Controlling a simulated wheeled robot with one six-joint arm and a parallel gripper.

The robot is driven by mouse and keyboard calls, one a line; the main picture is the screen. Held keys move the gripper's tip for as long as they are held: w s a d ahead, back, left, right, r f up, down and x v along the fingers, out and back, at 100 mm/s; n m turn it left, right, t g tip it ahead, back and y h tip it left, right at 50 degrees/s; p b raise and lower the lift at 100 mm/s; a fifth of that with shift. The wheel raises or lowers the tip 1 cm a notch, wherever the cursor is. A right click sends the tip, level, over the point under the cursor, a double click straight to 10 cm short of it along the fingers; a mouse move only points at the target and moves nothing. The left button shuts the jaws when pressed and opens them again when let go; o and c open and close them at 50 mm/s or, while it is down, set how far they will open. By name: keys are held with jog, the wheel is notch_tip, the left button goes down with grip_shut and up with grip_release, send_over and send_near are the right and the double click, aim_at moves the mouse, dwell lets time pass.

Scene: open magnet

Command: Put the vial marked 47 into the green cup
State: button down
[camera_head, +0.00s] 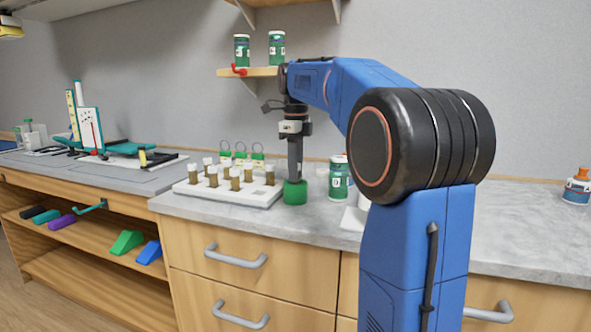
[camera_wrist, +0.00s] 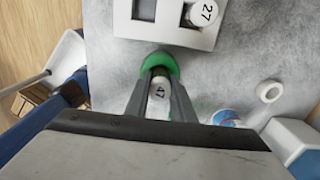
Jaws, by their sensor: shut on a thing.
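The green cup (camera_head: 294,194) stands on the counter, right of the white vial rack (camera_head: 225,193). My gripper (camera_head: 294,176) points straight down over the cup, with its fingertips at or inside the rim. In the wrist view my gripper (camera_wrist: 160,90) is shut on the vial marked 47 (camera_wrist: 160,92), whose white cap shows between the fingers. The green cup (camera_wrist: 155,60) surrounds the fingertips there. The vial's lower part is hidden, so I cannot tell whether it touches the cup's bottom.
The rack holds several brown vials with white caps; one cap reads 27 (camera_wrist: 203,13). A green-and-white canister (camera_head: 338,178) stands close to the right of the cup. A small white ring (camera_wrist: 269,91) lies on the counter. A shelf (camera_head: 250,72) with two canisters hangs above.

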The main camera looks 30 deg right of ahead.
jog(key=shift+f, duration=0.1)
jog(key=c, duration=1.5)
grip_release()
notch_tip(320, 180, up, 13)
jog(key=shift+f, duration=0.15)
